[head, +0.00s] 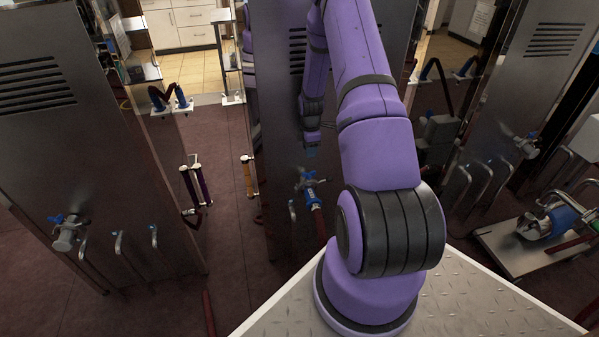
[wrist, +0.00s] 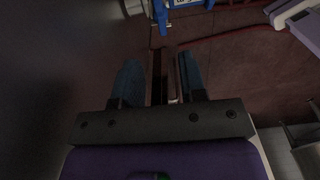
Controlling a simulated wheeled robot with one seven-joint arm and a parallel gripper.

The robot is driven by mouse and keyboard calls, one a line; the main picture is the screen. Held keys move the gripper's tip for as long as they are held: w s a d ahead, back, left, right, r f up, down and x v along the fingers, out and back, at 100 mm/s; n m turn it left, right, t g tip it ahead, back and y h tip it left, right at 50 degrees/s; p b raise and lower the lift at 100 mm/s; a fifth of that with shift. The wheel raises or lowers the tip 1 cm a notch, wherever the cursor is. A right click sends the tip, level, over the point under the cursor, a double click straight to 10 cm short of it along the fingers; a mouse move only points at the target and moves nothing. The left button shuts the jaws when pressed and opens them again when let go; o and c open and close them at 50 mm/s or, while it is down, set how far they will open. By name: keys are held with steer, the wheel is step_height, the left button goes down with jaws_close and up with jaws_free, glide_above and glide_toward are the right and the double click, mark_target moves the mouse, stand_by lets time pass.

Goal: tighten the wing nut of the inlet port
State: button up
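A metal port with a blue wing nut (head: 307,178) sticks out low on the middle steel cabinet. A hose end with a blue collar (head: 313,196) sits at it and hangs downward. My gripper (head: 312,150) points down just above this port in the head view, small and dark there. In the wrist view, my gripper's two blue fingers (wrist: 160,68) stand well apart with nothing held between them. A blue fitting with white lettering (wrist: 186,3) and a blue wing (wrist: 162,17) show at the top edge, beyond the fingertips. The rest of the port is cut off there.
Bent metal pipes (head: 291,213) stand beside the port. Another cabinet (head: 75,130) with a blue-handled valve (head: 69,231) is at left. A cart with a pump (head: 555,222) stands at right. A red hose (wrist: 235,33) lies on the dark floor, which is open between the cabinets.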

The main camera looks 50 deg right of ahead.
mark_target(309, 172)
step_height(309, 172, down, 11)
steer(key=shift+f, duration=0.2)
stand_by(0.4)
jaws_close()
